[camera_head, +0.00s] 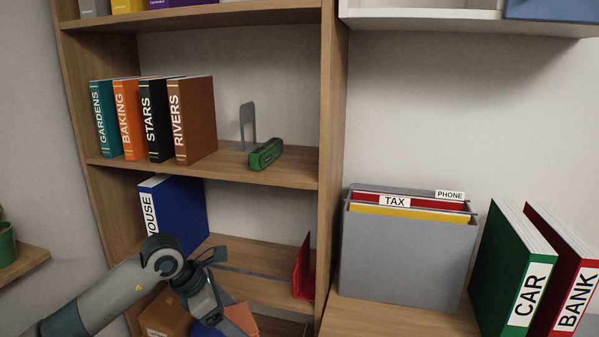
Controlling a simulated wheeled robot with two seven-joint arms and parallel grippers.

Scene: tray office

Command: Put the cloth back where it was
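I cannot make out a cloth for certain. My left gripper (212,308) reaches in from the left, in front of the lower shelves, pointing down. Its fingertips are not clear, so I cannot tell whether it is open or shut. A blue thing (208,329) and a salmon-coloured thing (242,318) show right by it, partly hidden and cut by the bottom edge; I cannot tell what they are or whether the gripper touches them. My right gripper is not in view.
The bookcase holds several books (194,120), a green stapler-like object (265,154), a grey bookend (247,125), a blue binder (182,214) and a red object (303,270). A brown box (165,316) sits low. A grey file box (400,255) and binders (515,265) stand right.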

